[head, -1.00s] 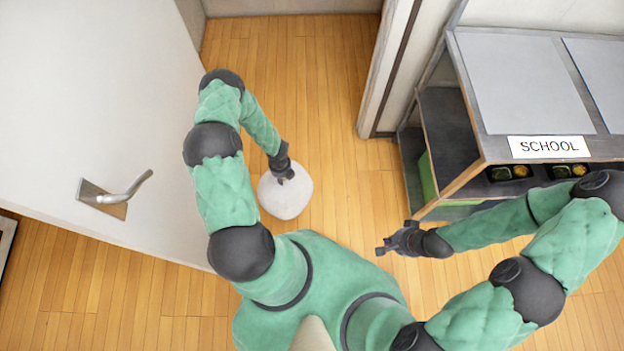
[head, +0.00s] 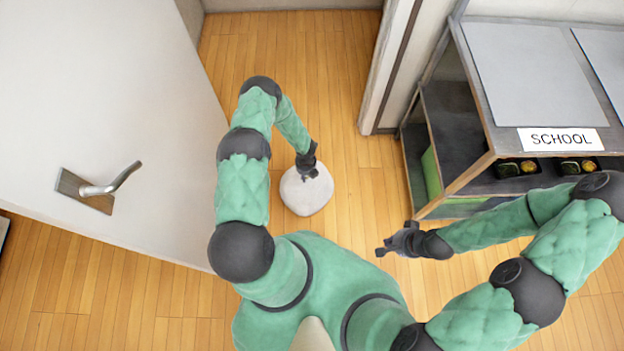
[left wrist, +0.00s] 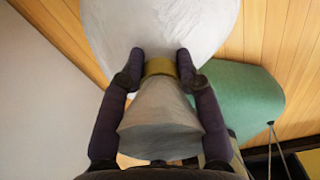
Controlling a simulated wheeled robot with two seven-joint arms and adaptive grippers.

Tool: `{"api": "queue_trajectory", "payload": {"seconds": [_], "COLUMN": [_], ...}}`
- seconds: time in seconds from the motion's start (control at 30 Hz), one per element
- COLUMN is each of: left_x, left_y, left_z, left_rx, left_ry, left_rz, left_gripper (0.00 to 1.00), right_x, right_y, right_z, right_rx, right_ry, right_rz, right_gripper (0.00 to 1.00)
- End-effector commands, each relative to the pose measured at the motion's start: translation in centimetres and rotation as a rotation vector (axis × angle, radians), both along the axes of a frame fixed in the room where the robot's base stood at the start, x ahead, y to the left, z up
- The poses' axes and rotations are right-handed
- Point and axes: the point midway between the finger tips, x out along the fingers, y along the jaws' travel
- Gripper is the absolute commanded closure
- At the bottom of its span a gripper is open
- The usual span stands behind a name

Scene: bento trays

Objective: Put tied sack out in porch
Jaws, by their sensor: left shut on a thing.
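The tied sack (head: 306,195) is a rounded white bag in front of my body in the head view. My left gripper (head: 307,172) is above it, shut on its neck. In the left wrist view the two fingers (left wrist: 161,72) sit either side of a yellow-brown tie (left wrist: 160,66), with the gathered top (left wrist: 160,125) between them and the sack's body (left wrist: 160,25) beyond. Whether the sack touches the floor is hard to tell. My right gripper (head: 385,249) is empty and its fingers are spread. The porch appears to be the floored space (head: 290,45) beyond the doorway.
A white door (head: 110,120) with a metal handle (head: 110,187) stands open at left. A door frame (head: 388,70) is right of the opening. A shelf unit (head: 480,100) with a SCHOOL label (head: 562,139) and bento trays (head: 518,168) stands at right. Floor ahead is clear.

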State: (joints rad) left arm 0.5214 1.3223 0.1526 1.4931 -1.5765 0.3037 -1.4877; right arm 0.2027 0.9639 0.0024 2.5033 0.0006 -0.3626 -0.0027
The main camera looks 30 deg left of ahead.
Motion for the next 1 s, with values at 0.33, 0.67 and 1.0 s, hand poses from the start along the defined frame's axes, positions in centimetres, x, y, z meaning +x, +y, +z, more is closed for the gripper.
{"api": "queue_trajectory", "payload": {"seconds": [0.33,0.67,1.0], "left_x": [1.7,2.2,2.2], "left_y": [-1.1,-1.5,-1.5], "left_z": [-2.3,-5.9,-6.0], "left_rx": [0.002,0.002,0.002], "left_ry": [-0.003,-0.003,-0.003], "left_rz": [0.001,0.002,0.002], "left_gripper": [1.00,1.00,1.00], "right_x": [0.0,0.0,0.0], "right_y": [0.0,0.0,0.0], "right_z": [-1.5,-3.3,-3.2], "right_rx": [0.000,0.000,0.000], "right_ry": [0.000,0.000,0.000], "right_rz": [0.000,0.000,0.000], "right_gripper": [1.00,1.00,1.00]}}
